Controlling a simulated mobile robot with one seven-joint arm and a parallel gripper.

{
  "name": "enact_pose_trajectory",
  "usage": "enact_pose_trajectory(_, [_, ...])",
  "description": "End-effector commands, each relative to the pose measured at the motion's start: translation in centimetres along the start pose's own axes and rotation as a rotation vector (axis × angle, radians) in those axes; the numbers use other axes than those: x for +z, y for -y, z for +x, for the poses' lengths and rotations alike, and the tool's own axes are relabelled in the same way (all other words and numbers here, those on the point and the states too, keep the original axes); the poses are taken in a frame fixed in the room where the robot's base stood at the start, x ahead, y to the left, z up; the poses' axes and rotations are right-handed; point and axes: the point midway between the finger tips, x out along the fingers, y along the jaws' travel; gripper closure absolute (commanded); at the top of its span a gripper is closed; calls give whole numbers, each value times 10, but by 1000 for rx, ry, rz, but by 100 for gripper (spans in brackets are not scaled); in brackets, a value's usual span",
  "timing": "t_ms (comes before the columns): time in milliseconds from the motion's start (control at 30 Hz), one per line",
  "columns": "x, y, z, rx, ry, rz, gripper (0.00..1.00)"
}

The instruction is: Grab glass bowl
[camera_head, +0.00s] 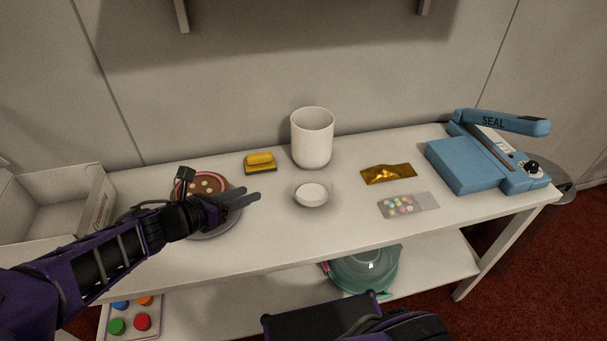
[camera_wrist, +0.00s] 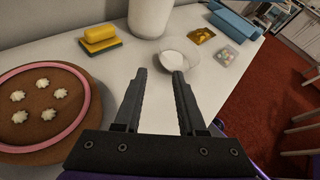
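A small clear glass bowl (camera_head: 324,185) with white contents stands on the white table, in front of a white cylinder container. It also shows in the wrist view (camera_wrist: 189,61), beyond the fingertips. My gripper (camera_head: 256,195) is left of the bowl, over the right edge of the cake turntable. In the wrist view my gripper (camera_wrist: 159,75) has its two fingers apart with nothing between them. The fingers point toward the bowl and appear not to touch it.
The brown cake (camera_wrist: 45,105) with a pink ring is on the left. A yellow sponge (camera_head: 260,162), the white cylinder (camera_head: 312,140), a gold packet (camera_head: 388,174), a candy bag (camera_head: 405,204) and a blue sealer (camera_head: 470,165) surround the bowl. A teal glass object (camera_head: 365,272) sits on the lower shelf.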

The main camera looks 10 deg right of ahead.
Motion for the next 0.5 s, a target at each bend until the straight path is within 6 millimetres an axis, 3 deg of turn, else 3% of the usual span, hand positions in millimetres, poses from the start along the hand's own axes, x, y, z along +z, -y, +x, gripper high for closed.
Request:
enact_pose_trajectory(167, [-4,-1,15,-4,27,-12,60])
enact_pose_trajectory(500, [-3,0,89,-6,24,-11,60])
